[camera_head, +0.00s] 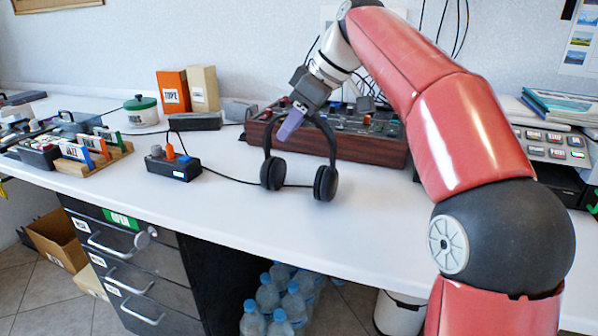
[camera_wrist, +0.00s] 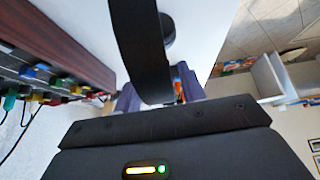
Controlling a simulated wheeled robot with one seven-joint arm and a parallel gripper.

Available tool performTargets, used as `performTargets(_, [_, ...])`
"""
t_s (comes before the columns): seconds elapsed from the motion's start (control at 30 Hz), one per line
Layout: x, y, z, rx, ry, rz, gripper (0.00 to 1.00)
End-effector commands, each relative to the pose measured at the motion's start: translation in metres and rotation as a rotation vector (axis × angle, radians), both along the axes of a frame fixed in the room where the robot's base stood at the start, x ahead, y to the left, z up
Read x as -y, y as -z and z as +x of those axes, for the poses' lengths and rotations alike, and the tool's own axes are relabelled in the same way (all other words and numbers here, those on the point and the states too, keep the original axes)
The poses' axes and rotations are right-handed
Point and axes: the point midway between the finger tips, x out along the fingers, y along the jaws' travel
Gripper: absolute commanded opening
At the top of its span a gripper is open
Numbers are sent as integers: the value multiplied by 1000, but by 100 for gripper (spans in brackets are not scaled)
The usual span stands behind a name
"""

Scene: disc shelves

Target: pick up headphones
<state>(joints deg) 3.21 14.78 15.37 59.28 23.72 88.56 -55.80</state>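The black headphones (camera_head: 325,182) hang upright below my gripper (camera_head: 291,122) over the white table, with the ear cups down. My gripper's purple fingers are at the top of the headband. In the wrist view, the dark headband (camera_wrist: 140,45) runs down between the two purple fingers (camera_wrist: 158,94), which look closed against its sides. One ear cup shows past the band. I cannot tell whether the ear cups touch the table.
A wood-sided mixer (camera_head: 345,145) stands just behind the headphones. A black box with knobs (camera_head: 173,168) and a cable lie to the left. Farther left are a cassette rack (camera_head: 100,160) and a green-lidded jar (camera_head: 141,110). The table front is clear.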

Motion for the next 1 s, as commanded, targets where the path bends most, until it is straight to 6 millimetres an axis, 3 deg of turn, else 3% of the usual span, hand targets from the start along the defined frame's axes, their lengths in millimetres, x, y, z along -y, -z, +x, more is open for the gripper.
performTargets(0.03, [0, 0, 0, 0, 0, 0, 34])
performTargets(0.3, [0, 0, 0, 0, 0, 0, 0])
performTargets(0.73, [0, -5, 0, 1, 1, 1, 0])
performTargets(0.87, [0, -18, 0, 3, -1, 1, 0])
performTargets(1.0, [0, -46, 1, 3, -1, 2, 0])
